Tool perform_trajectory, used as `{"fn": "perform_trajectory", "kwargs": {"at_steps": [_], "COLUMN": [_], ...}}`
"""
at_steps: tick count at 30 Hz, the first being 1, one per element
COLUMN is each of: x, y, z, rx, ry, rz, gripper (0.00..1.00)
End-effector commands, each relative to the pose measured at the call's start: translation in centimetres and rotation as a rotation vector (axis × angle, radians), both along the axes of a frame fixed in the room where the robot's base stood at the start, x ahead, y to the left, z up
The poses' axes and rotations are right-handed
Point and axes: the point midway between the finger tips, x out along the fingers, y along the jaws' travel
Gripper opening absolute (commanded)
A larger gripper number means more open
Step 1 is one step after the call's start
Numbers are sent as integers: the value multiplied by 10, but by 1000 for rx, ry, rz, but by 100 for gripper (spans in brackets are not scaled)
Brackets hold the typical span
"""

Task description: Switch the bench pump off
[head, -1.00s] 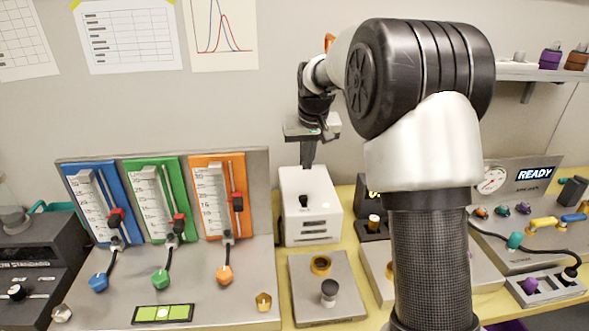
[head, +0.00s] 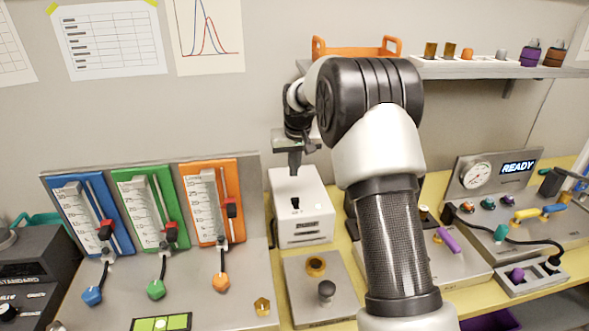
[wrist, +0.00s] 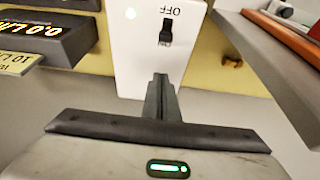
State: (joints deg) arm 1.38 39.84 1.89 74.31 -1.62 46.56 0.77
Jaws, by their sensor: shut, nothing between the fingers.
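The bench pump (head: 312,223) is a white box on the yellow bench, left of my arm in the head view. Its black toggle switch (head: 295,203) stands on the top face. In the wrist view the white top (wrist: 133,70) shows upside down, with the switch (wrist: 166,30) between an OFF label and a partly covered ON label. My gripper (head: 294,171) is shut and empty, pointing down above the box behind the switch. Its fingers also show in the wrist view (wrist: 160,82), apart from the switch.
A flowmeter panel (head: 150,165) with blue, green and orange columns stands to the left. A small plate with knobs (head: 310,300) lies in front of the pump. A console reading READY (head: 500,195) stands to the right. A wall shelf (head: 490,70) hangs behind my arm.

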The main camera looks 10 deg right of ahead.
Motion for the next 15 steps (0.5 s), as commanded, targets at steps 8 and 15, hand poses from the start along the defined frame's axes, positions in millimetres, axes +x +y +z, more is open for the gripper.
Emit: {"fn": "perform_trajectory", "kwargs": {"at_steps": [8, 15], "x": [19, 0], "y": [0, 0], "z": [-55, -62], "rx": [0, 0], "ry": [2, -1], "rz": [0, 0], "gripper": [0, 0]}}
